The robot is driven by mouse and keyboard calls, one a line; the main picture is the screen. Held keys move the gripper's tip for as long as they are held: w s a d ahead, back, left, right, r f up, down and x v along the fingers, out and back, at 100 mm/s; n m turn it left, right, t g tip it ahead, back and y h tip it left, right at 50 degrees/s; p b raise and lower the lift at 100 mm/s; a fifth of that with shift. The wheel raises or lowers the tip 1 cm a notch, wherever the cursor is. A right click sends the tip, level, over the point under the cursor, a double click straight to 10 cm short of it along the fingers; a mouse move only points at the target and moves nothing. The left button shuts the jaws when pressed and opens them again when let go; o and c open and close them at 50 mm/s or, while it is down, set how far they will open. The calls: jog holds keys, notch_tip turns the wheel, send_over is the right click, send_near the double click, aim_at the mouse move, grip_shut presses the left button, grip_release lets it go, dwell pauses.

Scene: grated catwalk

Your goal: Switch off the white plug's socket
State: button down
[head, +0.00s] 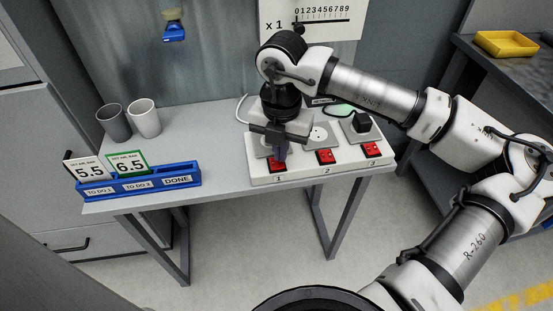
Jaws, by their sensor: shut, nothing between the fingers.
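A white socket strip (315,171) lies along the front right of the table, with red switches numbered 1, 2 and 3. My gripper (281,158) points down, shut and empty, with its tips at or just above switch 1 (277,168); I cannot tell whether they touch. Switch 2 (326,156) and switch 3 (372,149) are clear of it. A white cord (241,106) runs behind my gripper on the left; the white plug itself is not visible, and socket 1 is mostly hidden. Socket 2 (319,135) looks empty. A black plug (361,123) sits in socket 3.
A blue card rack (150,188) stands at the table's left front, with cards reading 5.5 and 6.5. A grey cup (114,124) and a white cup (145,119) stand behind it. The table (200,125) is clear between cups and strip. A yellow tray (505,44) is at right.

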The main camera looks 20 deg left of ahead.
jog(key=shift+r+p, duration=1.1)
jog(key=shift+r, duration=1.9)
